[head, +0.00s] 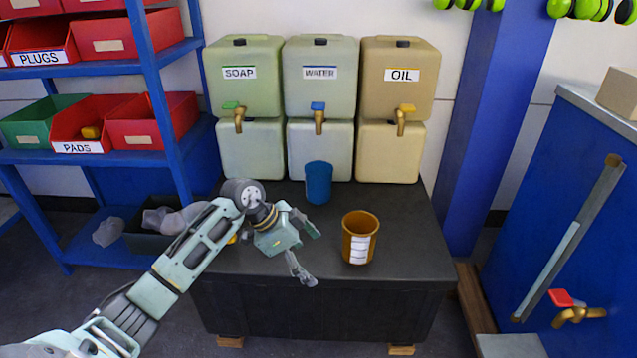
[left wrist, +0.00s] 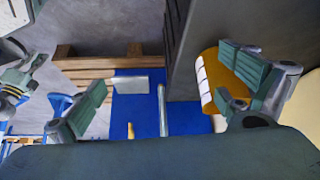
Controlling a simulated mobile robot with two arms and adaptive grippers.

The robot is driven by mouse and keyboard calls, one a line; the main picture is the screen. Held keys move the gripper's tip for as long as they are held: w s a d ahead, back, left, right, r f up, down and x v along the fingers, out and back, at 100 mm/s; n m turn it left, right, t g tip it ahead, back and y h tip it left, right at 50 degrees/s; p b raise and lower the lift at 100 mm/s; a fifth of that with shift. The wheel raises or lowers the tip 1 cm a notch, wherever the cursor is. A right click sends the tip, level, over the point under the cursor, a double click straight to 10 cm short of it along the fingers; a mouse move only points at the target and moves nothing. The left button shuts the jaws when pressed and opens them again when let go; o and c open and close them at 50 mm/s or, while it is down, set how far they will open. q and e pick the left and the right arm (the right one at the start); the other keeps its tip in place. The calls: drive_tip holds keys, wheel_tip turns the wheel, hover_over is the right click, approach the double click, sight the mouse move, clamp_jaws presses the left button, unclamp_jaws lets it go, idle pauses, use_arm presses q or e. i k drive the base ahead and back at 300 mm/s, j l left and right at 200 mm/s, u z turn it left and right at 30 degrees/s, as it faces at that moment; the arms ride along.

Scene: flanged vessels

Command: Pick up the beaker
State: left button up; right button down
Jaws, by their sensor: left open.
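The beaker (head: 360,238) is an amber-brown cup with a white label, upright near the right side of the dark bench top. My left gripper (head: 308,254) is open and empty, just left of the beaker and apart from it in the head view. In the left wrist view the beaker (left wrist: 208,80) shows partly behind the right-hand finger, which hides some of it; its label is visible. The open fingers (left wrist: 162,85) have nothing between them. At the left edge of the left wrist view are pale green arm parts, perhaps my right arm; its jaw state is unclear.
A blue cup (head: 318,182) stands behind the beaker on the dark bench (head: 415,255). Soap (head: 243,90), water (head: 320,92) and oil (head: 398,95) dispensers with taps stand at the back. Blue shelves (head: 165,100) are left; a blue cabinet (head: 530,200) is right.

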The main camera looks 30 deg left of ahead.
sight(317, 174)
drive_tip(key=i+j, duration=1)
drive_tip(key=i, duration=0.2)
